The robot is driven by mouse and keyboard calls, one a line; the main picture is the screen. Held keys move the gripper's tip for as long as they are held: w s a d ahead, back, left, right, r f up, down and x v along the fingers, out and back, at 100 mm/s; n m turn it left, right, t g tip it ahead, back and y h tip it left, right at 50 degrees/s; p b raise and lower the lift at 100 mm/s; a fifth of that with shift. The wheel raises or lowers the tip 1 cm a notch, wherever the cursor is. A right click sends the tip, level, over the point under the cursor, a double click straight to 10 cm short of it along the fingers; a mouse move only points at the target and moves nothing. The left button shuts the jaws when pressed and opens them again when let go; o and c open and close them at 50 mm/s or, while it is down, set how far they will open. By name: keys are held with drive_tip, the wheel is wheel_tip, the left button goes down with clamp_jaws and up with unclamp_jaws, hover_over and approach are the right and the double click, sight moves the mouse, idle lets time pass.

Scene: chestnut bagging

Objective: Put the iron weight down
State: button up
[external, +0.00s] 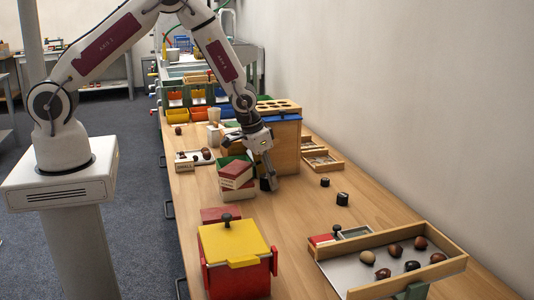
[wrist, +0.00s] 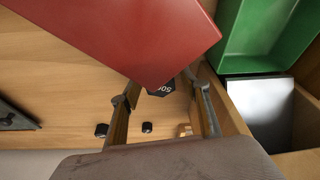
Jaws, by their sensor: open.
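A dark iron weight (wrist: 162,91) with pale printed figures shows between my fingertips in the wrist view, partly hidden by a red surface in front of it. My gripper (wrist: 155,92) is open, one finger on each side of the weight; I cannot tell whether either finger touches it.
Two small black weights (external: 325,182) (external: 342,198) stand to the right. A yellow-lidded red box (external: 235,255) and chestnut tray (external: 335,270) are in front. Table between is clear.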

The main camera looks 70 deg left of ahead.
drive_tip(key=shift+r, duration=0.1)
drive_tip(key=v, duration=1.2)
idle(0.4)
drive_tip(key=shift+r, duration=0.1)
idle(0.4)
drive_tip(key=s+r+t, duration=0.1)
drive_tip(key=s+r, duration=1.1)
drive_tip(key=r, duration=0.5)
drive_tip(key=s+r+m, duration=0.1)
drive_tip(key=s+r, duration=0.2)
drive_tip(key=s, duration=0.6)
drive_tip(key=s+r+m+t, duration=0.1)
drive_tip(key=s+r, duration=0.2)
drive_tip(key=s, duration=0.7)
drive_tip(key=shift+s+h, duration=0.2)
drive_tip(key=shift+h, duration=0.1)
drive_tip(key=shift+d+r, duration=0.15)
